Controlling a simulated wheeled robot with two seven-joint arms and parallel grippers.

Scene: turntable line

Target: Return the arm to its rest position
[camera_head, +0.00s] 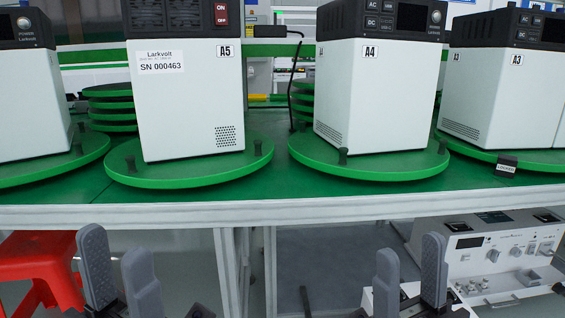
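My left gripper (120,275) shows at the bottom left of the head view. Its two dark grey fingers point up and stand apart, with nothing between them. My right gripper (410,277) shows at the bottom right of the middle, also with its two fingers apart and nothing between them. Both grippers are in front of and below the table's front edge. They appear clear of the table and of the boxes. The lower parts of both grippers and the arms are cut off by the picture's bottom edge.
White boxes labelled A5 (187,110), A4 (372,95) and A3 (500,90) stand on green turntables along the table (270,212). Another box (30,105) is at far left. A red stool (45,262) and a panelled instrument (495,250) are below the table edge.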

